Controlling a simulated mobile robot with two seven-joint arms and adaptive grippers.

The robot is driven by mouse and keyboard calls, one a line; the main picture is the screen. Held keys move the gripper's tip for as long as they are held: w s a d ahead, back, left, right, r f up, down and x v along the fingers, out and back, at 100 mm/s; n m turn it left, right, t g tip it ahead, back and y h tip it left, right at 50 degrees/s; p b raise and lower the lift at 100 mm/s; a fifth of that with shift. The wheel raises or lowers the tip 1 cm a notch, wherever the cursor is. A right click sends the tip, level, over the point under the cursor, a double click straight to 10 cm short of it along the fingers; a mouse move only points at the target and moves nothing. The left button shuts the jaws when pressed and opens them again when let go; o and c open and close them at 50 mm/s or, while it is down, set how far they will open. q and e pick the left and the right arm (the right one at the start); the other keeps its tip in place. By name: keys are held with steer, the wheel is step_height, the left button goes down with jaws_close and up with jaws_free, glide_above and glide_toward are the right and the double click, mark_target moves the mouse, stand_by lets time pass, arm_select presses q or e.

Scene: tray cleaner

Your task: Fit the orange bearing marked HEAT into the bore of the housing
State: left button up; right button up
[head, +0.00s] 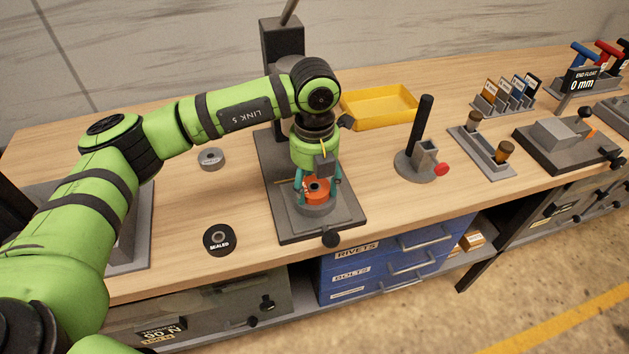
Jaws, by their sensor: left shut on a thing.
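The orange bearing (317,196) is between the fingertips of my left gripper (318,184), which points down and is shut on it. The bearing is directly over the grey round housing (316,209), which sits on the dark press base (346,217). The bearing hides the bore, and I cannot tell whether it touches the housing or has entered it. The gripper covers part of the bearing, so its marking is not readable. My right gripper is not in view.
A black bearing marked SEALED (220,239) and a grey bearing (211,159) lie on the bench left of the press. The press column (284,60) stands behind my gripper. A yellow tray (380,106) and a post fixture (420,160) are to the right.

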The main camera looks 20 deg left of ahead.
mark_target(314, 187)
arm_select(q)
steer(key=o, duration=1.4)
step_height(314, 187, up, 7)
steer(key=shift+r, duration=0.2)
